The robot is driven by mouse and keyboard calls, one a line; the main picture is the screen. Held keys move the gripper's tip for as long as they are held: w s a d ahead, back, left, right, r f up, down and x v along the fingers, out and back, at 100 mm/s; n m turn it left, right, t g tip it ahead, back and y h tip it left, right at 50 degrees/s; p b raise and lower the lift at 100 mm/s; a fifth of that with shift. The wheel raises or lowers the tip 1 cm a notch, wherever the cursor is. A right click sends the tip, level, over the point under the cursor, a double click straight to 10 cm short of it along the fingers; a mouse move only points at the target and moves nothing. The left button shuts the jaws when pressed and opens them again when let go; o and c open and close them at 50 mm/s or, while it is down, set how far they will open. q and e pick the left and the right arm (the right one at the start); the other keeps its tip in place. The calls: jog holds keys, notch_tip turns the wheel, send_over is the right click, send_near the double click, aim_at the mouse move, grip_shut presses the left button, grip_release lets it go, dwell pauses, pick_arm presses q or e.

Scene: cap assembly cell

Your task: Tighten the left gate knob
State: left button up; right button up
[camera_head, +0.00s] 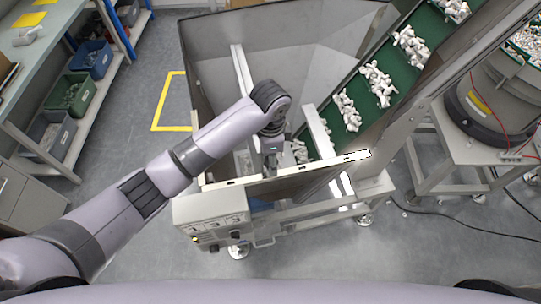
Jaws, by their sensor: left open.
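My left arm reaches in from the left over the front rim of a large grey metal hopper (300,45). My left gripper (271,165) points down at the hopper's front edge, and I take it as open. Its fingertips are small and dark, and I see nothing held in them. I cannot make out the left gate knob; the gripper and wrist cover part of the front edge. My right gripper is not in view.
A green cleated conveyor (352,100) carrying white parts rises from the hopper to the upper right. A control box (212,212) is on the hopper's front left. A bowl feeder (490,105) stands at right. Shelves with bins (68,95) stand at left. Cables lie on the right floor.

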pick_arm(q)
notch_tip(320, 180, up, 8)
jog(key=shift+r, duration=0.1)
dwell(0.4)
